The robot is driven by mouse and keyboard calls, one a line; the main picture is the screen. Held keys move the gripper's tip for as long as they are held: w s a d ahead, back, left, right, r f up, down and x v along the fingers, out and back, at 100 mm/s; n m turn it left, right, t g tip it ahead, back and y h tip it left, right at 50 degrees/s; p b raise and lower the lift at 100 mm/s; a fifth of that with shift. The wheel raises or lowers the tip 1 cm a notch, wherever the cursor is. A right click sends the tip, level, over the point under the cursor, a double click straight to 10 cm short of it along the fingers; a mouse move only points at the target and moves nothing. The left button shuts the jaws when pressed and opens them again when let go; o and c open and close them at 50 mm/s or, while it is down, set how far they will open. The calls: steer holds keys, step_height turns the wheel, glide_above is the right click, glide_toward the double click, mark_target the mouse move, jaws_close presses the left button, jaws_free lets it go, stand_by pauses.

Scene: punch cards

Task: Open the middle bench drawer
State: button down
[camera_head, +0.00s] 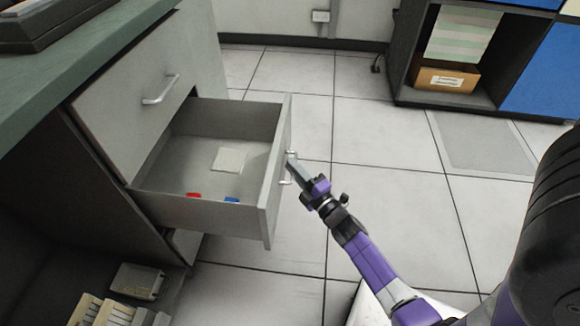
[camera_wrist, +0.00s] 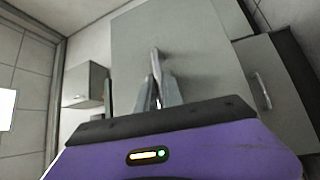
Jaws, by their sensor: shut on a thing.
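The middle bench drawer (camera_head: 195,211) stands pulled well out from the grey bench, below a closed upper drawer (camera_head: 130,105). Inside it lie a pale square pad (camera_head: 229,160), a small red item (camera_head: 193,195) and a small blue item (camera_head: 232,200). My gripper (camera_head: 291,168) is at the drawer's front, shut on its metal handle (camera_head: 290,154). In the wrist view the handle (camera_wrist: 155,62) runs between my two fingers, against the grey drawer front (camera_wrist: 195,50). The part of the handle between the fingertips is hidden.
A green benchtop (camera_head: 80,60) lies above the drawers. An open shelf at lower left holds files (camera_head: 100,312) and a grey box (camera_head: 138,281). A dark cabinet with a cardboard box (camera_head: 447,79) stands at the back right. The tiled floor (camera_head: 375,190) beyond the drawer is clear.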

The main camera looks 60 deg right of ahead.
steer(key=c, duration=1.8)
jaws_free()
steer(key=shift+s, duration=0.1)
steer(key=p+v, duration=0.1)
steer(key=v, duration=0.6)
steer(key=shift+s+a+f, duration=0.1)
steer(key=shift+s+a, duration=0.1)
steer(key=shift+s, duration=0.1)
